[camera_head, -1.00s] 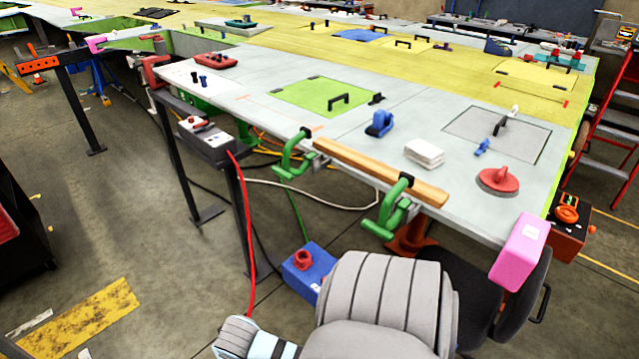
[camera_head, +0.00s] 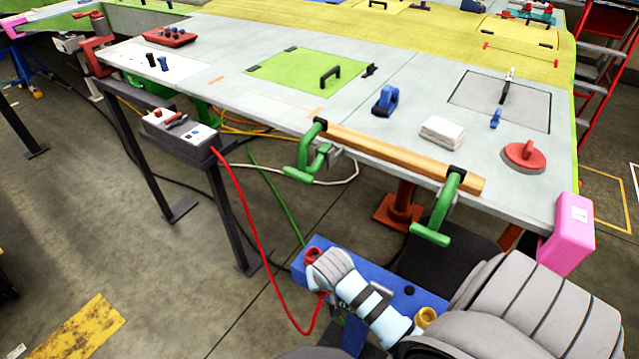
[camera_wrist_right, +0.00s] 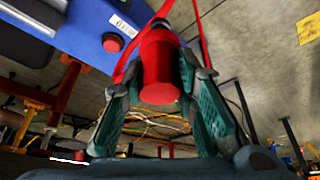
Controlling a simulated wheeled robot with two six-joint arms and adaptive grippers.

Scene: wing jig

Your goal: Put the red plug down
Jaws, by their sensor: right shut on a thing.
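The red plug (camera_wrist_right: 160,68) is between the two green-padded fingers of my right gripper (camera_wrist_right: 160,82) in the right wrist view. The fingers are shut on its sides, and the red cable rises behind it. In the head view my right wrist hides most of this gripper and plug. The red cable (camera_head: 250,222) runs from the grey control box (camera_head: 180,135), sags in a loop and ends under my wrist. A blue box (camera_head: 385,275) with a red round fitting (camera_head: 312,256) lies below and behind my wrist. My left gripper is not in view.
The wing table (camera_head: 420,90) fills the upper part, its edge bearing green clamps (camera_head: 440,215) and a wooden bar (camera_head: 400,155). A pink block (camera_head: 568,233) caps its near right corner. Dark legs stand under the control box. The floor at left is mostly clear.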

